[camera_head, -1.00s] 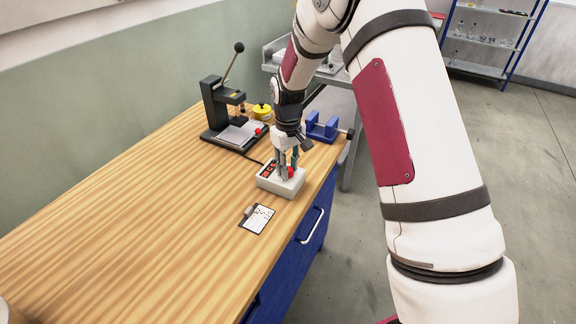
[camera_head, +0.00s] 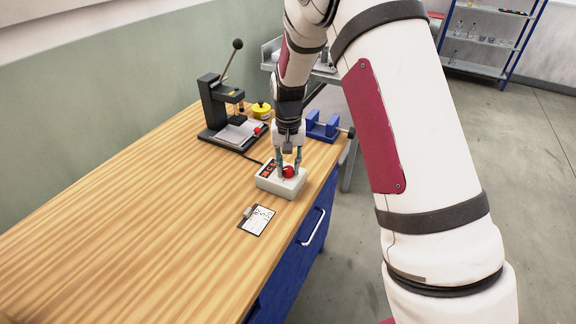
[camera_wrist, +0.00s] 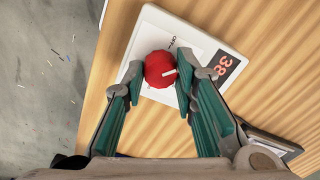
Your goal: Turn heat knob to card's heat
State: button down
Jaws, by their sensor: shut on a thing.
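A dark display (camera_wrist: 222,66) beside the knob shows red digits that look like 38; any further digit is hidden. My gripper (camera_wrist: 160,76) points down over the box, its two fingers shut on the knob from both sides. It also shows in the head view (camera_head: 289,172). The card (camera_head: 257,219) lies on a small clipboard in front of the box; its writing is too small to read.
A black lever press (camera_head: 214,108) stands behind the box, with a yellow round container (camera_head: 261,110) near it. A blue vise (camera_head: 322,127) sits at the bench's right edge. The wooden bench (camera_head: 140,230) is clear to the left.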

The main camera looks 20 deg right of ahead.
aim_at(288, 168)
jog(key=shift+m, duration=1.6)
jog(key=c, duration=1.3)
grip_release()
notch_tip(288, 168, up, 12)
